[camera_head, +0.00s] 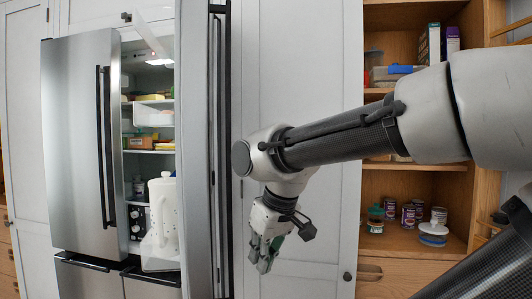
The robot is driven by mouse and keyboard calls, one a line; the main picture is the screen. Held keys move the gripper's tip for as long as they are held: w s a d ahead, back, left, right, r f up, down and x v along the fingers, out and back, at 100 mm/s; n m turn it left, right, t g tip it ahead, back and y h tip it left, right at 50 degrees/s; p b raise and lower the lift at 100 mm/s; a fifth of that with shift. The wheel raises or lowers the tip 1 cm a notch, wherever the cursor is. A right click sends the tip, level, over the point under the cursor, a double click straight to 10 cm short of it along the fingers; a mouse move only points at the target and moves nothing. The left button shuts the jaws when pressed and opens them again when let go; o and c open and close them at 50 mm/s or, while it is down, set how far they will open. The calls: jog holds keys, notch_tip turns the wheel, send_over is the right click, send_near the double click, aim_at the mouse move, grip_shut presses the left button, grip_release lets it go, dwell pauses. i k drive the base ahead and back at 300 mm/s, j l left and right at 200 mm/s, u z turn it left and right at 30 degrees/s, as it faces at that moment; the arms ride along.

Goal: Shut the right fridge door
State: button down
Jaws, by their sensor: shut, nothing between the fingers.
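The right fridge door (195,150) stands open and is seen almost edge-on, with its dark handle side towards the right. My gripper (262,268) hangs with its fingers down, shut and empty. In the picture it is to the right of the door, with a gap between them; the depth between them is hard to judge. The left fridge door (82,150) is stainless steel with a long black handle and looks shut. Between the doors the lit fridge interior (148,100) shows. The open door hides part of the interior's right side.
A white jug-like container (163,215) shows by the open door's inner side. Drawers (90,276) lie below the fridge doors. Pale cupboard panels (295,80) stand behind my arm. Wooden shelves (412,168) with cans and boxes are at the right.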

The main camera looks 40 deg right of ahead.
aim_at(191, 54)
jog(key=l+z, duration=0.35)
jog(key=i+l+u, duration=0.15)
jog(key=l+u, duration=0.45)
jog(key=i+l, duration=0.15)
jog(key=l, duration=0.15)
jog(key=k+j+u, duration=0.3)
jog(key=k+j, duration=0.3)
jog(key=j, duration=0.1)
